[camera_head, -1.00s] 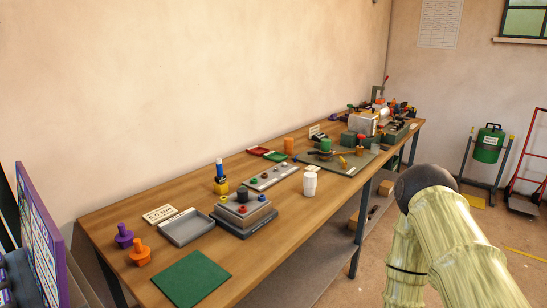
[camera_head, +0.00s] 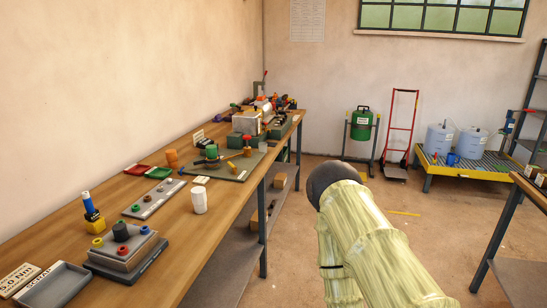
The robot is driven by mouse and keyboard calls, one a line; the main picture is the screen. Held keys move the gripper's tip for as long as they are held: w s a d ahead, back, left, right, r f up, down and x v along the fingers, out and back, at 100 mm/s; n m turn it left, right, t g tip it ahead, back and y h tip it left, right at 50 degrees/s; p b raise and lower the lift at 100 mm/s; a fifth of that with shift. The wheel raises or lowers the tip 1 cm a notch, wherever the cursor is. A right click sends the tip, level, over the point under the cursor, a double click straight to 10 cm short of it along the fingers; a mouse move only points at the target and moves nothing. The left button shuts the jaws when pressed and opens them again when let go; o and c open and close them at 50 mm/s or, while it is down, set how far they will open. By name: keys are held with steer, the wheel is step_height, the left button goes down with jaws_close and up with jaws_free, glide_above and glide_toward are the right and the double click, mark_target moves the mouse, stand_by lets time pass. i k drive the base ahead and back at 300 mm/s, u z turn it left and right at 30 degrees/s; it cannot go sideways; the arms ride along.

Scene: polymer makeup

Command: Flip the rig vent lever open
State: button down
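A green-grey plate rig (camera_head: 222,172) lies on the wooden bench. It carries a green-topped fitting (camera_head: 211,152), a red-topped post (camera_head: 247,146) and a small yellow part (camera_head: 231,165). My gripper is not in view.
The wooden bench (camera_head: 160,240) runs along the left wall. A white cup (camera_head: 199,200), a grey block with colored knobs (camera_head: 124,247) and a grey tray (camera_head: 53,285) stand on it. Open floor lies right of the bench. A second table (camera_head: 535,190) edges in at right.

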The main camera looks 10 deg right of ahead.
mark_target(234, 168)
steer(key=z, duration=0.3)
steer(key=i, duration=0.85)
steer(key=z, duration=0.05)
